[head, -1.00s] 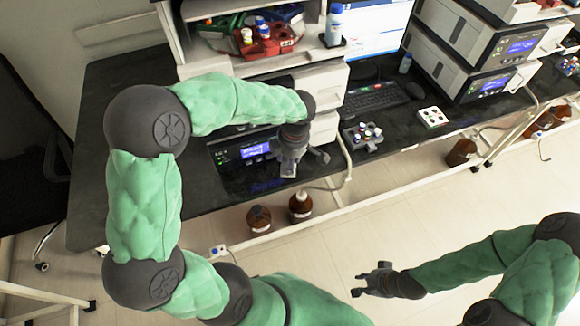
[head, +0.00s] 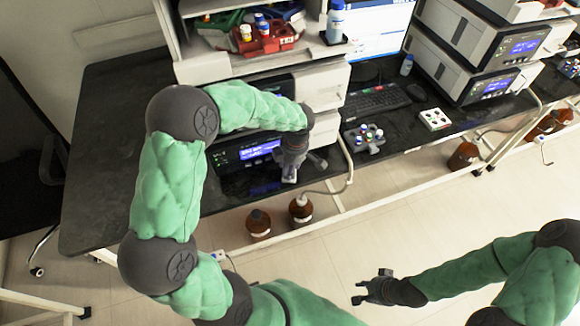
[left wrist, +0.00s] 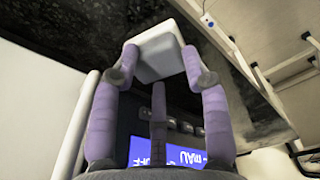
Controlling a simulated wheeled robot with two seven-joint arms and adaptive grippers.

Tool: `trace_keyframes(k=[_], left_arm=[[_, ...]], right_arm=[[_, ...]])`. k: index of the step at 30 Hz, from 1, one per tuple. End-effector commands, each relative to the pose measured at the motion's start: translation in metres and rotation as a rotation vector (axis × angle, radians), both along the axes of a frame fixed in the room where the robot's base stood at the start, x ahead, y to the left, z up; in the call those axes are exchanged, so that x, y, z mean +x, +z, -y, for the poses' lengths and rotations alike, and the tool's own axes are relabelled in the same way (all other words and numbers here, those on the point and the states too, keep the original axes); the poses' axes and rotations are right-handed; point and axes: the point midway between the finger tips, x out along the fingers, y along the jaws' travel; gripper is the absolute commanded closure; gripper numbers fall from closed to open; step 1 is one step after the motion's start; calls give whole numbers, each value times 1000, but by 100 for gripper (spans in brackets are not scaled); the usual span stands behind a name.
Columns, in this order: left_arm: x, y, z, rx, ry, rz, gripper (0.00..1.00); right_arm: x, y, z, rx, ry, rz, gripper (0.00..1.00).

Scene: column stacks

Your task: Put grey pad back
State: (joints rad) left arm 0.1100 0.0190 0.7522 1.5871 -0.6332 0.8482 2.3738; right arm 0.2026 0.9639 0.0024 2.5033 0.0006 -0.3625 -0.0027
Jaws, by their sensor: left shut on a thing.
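The grey pad (left wrist: 160,55), a pale block with rounded edges, is between the fingertips of my left gripper (left wrist: 162,67) in the left wrist view. The gripper is shut on it. In the head view my left gripper (head: 290,172) is low in front of the instrument with a blue display (head: 262,150), over the dark bench; the pad is too small to make out surely there. My right gripper (head: 362,292) is open and empty, out over the floor, away from the bench.
A small rack with coloured caps (head: 366,138) and a white block with dark holes (head: 434,119) sit to the right on the bench (head: 110,150). A keyboard (head: 376,101) lies behind them. Brown bottles (head: 301,209) stand on the floor below. The bench's left part is clear.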

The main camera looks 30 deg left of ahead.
Motion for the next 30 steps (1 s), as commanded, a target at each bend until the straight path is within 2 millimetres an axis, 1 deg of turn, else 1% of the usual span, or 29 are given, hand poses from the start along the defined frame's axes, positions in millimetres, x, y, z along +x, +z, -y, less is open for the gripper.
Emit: trace_keyframes(k=[4,5,6,7,17,20,23,30], left_arm=[[0,-3,0,0,0,0,100],[0,-2,0,0,0,0,46],[0,-2,0,0,0,0,34],[0,-1,0,0,0,0,30],[0,-1,0,0,0,0,30],[0,3,0,0,0,0,30],[1,16,1,1,0,2,30],[1,64,7,1,-1,3,30]], right_arm=[[0,-3,0,0,0,0,69],[0,-2,0,0,0,0,69],[0,-2,0,0,0,0,69],[0,-2,0,0,0,0,69],[0,-1,0,0,0,0,69],[0,2,0,0,0,0,69],[0,6,0,0,0,0,69],[0,22,0,0,0,0,69]])
